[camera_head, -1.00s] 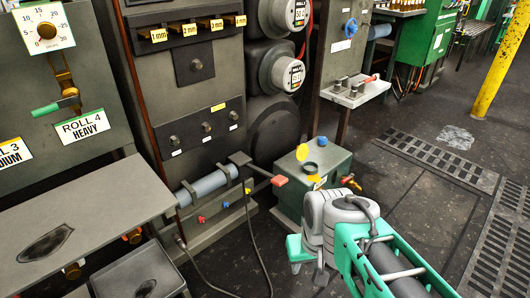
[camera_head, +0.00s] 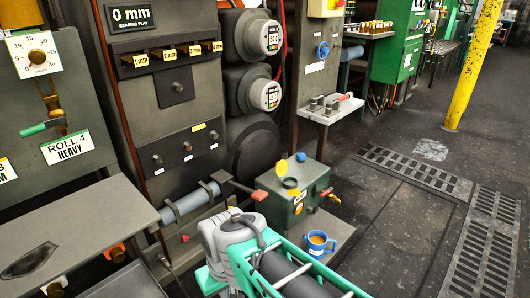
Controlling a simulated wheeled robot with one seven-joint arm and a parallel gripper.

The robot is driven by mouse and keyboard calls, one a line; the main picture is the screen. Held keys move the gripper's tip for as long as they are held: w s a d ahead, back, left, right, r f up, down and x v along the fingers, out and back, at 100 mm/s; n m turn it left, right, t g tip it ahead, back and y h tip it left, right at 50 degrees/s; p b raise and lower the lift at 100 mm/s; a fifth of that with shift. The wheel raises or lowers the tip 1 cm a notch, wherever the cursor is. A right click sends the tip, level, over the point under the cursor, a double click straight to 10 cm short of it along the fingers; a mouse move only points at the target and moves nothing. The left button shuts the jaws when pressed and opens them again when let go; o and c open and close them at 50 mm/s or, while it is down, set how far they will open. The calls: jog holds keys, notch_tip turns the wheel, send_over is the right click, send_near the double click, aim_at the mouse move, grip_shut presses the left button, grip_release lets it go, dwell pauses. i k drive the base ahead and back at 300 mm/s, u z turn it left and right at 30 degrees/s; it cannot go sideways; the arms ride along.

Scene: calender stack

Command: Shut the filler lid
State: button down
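A dark green box (camera_head: 314,180) stands on a low base in the middle of the view. On its top is a dark round filler neck (camera_head: 290,183). A yellow round lid (camera_head: 281,167) stands up behind the neck, apart from its opening, so the filler looks open. A small yellow piece (camera_head: 294,193) shows at the front of the neck, and a blue round cap (camera_head: 301,157) sits behind. My grey and green arm reaches up from the bottom, in front of and left of the box. My gripper's fingertips cannot be seen.
A blue mug (camera_head: 318,244) with brown contents stands on the base in front of the box. A red-ended lever (camera_head: 240,188) sticks out toward the box from the left. A red-orange handle (camera_head: 328,192) is on the box's right. Open floor (camera_head: 400,215) lies right.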

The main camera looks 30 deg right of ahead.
aim_at(282, 167)
jog(key=z, duration=0.3)
jog(key=i, duration=1.1)
jog(key=z, duration=0.7)
jog(key=i, duration=0.3)
jog(key=z, duration=0.05)
